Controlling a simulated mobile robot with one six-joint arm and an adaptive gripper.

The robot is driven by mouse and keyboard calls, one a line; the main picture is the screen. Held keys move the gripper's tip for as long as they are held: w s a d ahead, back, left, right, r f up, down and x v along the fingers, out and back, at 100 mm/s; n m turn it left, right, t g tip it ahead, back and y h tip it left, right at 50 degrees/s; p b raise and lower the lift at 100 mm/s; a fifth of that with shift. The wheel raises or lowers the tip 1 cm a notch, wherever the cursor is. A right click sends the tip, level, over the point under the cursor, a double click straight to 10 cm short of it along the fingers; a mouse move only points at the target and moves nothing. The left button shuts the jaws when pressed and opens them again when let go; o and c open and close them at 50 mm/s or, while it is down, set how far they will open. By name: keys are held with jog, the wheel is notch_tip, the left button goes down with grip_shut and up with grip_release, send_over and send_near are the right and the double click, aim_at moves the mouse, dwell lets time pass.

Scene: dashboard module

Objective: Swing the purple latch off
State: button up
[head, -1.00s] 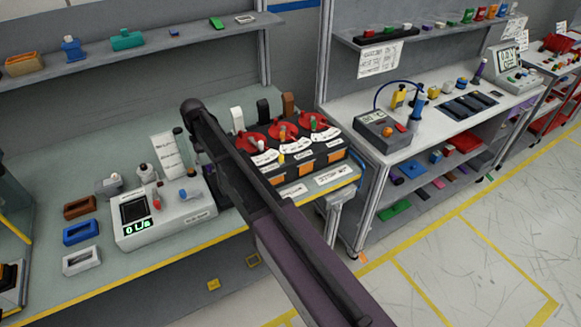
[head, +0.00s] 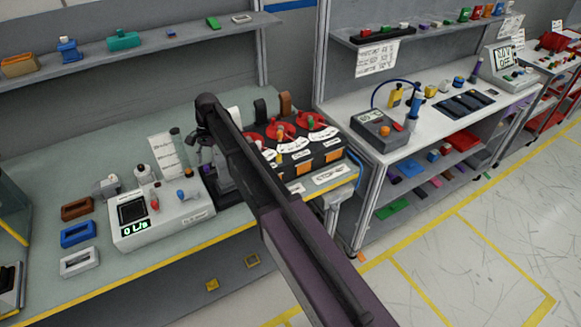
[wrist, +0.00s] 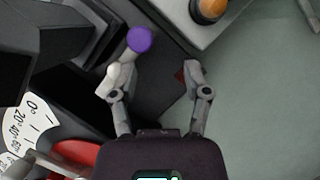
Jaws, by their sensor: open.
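The purple latch (wrist: 139,39) shows in the wrist view as a round purple knob on a short grey stem, just ahead of my left finger. The stem runs down-left towards that fingertip; I cannot tell whether they touch. My gripper (wrist: 154,73) is open, with its two fingers spread apart and nothing held between them. The right finger is over a dark surface, clear of the knob. In the head view my own arm hides the latch and most of the gripper.
A dark dial module (head: 320,155) with red discs stands right of my arm; a white scale and red disc (wrist: 72,155) show in the wrist view. A grey meter box (head: 165,217) stands left. An orange button (wrist: 209,9) sits ahead right. Bare bench lies right.

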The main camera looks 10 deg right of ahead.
jog(key=m, duration=0.2)
jog(key=w+d+m+t+y, duration=0.1)
jog(key=m, duration=0.2)
jog(key=shift+w+d+y, duration=0.1)
jog(key=shift+d+y, duration=0.1)
jog(key=shift+y, duration=0.1)
jog(key=m, duration=0.1)
jog(key=d+m+t, duration=0.1)
jog(key=m, duration=0.1)
jog(key=shift+w+d+m+y, duration=0.15)
jog(key=shift+w+m+y, duration=0.15)
jog(key=shift+w+d+r+t+p, duration=0.1)
jog(key=shift+r+t+p, duration=0.2)
jog(key=shift+r+p, duration=0.2)
jog(key=p+v, duration=1.2)
jog(key=v, duration=0.1)
jog(key=s+d+f+n+t+h+b, duration=0.1)
jog(key=s+d+f+n+h, duration=0.1)
jog(key=s+d+n, duration=0.4)
jog(key=s+d+f+n+h+b, duration=0.2)
jog(key=s+d+n, duration=0.5)
jog(key=s, duration=0.9)
jog(key=shift+s+d+f+t, duration=0.2)
jog(key=shift+d+t, duration=0.2)
jog(key=shift+d, duration=1.25)
